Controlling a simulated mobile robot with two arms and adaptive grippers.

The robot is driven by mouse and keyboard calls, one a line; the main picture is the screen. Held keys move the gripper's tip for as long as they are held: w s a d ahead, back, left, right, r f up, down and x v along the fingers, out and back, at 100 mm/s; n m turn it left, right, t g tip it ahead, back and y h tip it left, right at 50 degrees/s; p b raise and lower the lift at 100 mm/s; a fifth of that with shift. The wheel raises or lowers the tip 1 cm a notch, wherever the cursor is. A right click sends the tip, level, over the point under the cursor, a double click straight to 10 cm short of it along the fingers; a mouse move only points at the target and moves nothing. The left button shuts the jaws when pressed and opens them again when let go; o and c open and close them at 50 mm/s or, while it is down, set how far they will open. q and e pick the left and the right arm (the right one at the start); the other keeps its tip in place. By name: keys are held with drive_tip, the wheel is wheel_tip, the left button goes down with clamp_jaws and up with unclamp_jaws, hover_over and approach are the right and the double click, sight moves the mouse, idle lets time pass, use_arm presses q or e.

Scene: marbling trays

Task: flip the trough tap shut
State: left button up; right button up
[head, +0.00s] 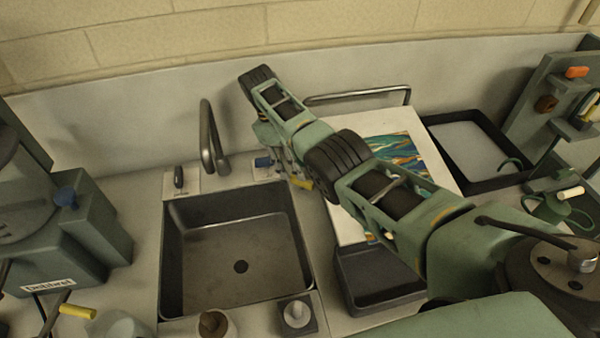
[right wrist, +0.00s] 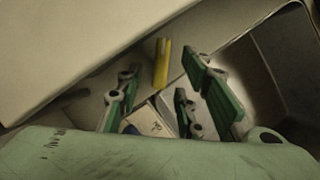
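The grey trough (head: 240,267) is a rectangular basin with a curved metal spout (head: 207,135) behind it. At its back rim, a dark lever (head: 179,177) stands on a pale plate left of the spout, and a blue-ended lever (head: 262,162) is on another plate to the right. My right gripper (head: 290,170) points down just right of the blue lever; contact cannot be told. In the right wrist view its green fingers (right wrist: 152,110) are apart, with a labelled plate (right wrist: 153,122) showing between them. A yellow bar (right wrist: 162,63) lies beyond the fingers. My left gripper is not visible.
A white board (head: 345,230) with a marbled sheet lies right of the trough, partly under my right arm. A dark bin (head: 375,300) and a black tray (head: 452,130) are nearby. A grey machine (head: 85,235) stands left.

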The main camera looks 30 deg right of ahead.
drive_tip(key=x, duration=0.3)
drive_tip(key=shift+s+f+p, duration=0.1)
drive_tip(key=shift+s+p, duration=0.1)
drive_tip(key=shift+p, duration=0.15)
drive_tip(key=shift+d+f, duration=0.1)
drive_tip(key=shift+f, duration=0.3)
drive_tip(key=shift+c, duration=0.6)
clamp_jaws()
